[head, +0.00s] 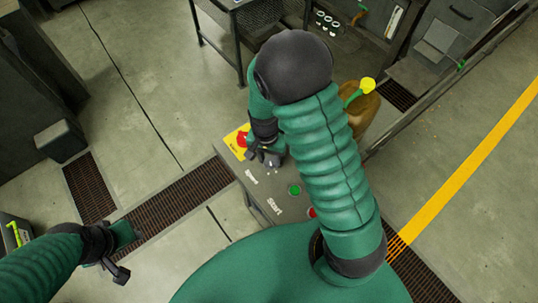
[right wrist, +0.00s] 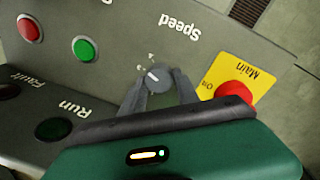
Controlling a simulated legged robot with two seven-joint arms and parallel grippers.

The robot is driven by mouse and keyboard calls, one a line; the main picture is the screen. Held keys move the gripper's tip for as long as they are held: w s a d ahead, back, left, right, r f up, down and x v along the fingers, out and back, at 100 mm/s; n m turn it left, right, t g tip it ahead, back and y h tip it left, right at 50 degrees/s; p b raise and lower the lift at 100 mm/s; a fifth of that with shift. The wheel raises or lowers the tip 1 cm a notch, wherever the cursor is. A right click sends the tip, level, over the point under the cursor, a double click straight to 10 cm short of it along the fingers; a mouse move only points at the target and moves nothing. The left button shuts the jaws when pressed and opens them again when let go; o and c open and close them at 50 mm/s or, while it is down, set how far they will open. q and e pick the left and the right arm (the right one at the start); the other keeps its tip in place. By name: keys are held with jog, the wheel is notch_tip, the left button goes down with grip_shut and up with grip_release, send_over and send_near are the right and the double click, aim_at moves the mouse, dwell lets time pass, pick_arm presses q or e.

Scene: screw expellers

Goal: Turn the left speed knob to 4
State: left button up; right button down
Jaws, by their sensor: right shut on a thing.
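The grey speed knob (right wrist: 160,78), with a white pointer line on its face, sits on the panel by the upside-down word "Speed" in the right wrist view. The small marks around it are too small to read. My right gripper (right wrist: 158,96) has its fingers on both sides of the knob and is shut on it. In the head view, my right gripper (head: 268,157) is at the panel beside the "Speed" label, and its fingers largely hide the knob. My left gripper (head: 120,258) hangs over the floor at the lower left, away from the panel; its jaw gap is unclear.
A red main switch on a yellow plate (right wrist: 254,76) is close beside the right gripper. A yellow-topped brown object (head: 360,105) stands behind my right arm.

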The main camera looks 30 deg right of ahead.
aim_at(266, 158)
jog(key=shift+w+r+m+p, duration=0.1)
jog(key=shift+m+p, duration=0.85)
jog(key=shift+m, duration=1.35)
jog(key=c, duration=0.9)
grip_release()
jog(key=shift+a, duration=0.1)
notch_tip(266, 158, up, 17)
jog(key=w, duration=0.1)
jog(key=shift+a, duration=0.15)
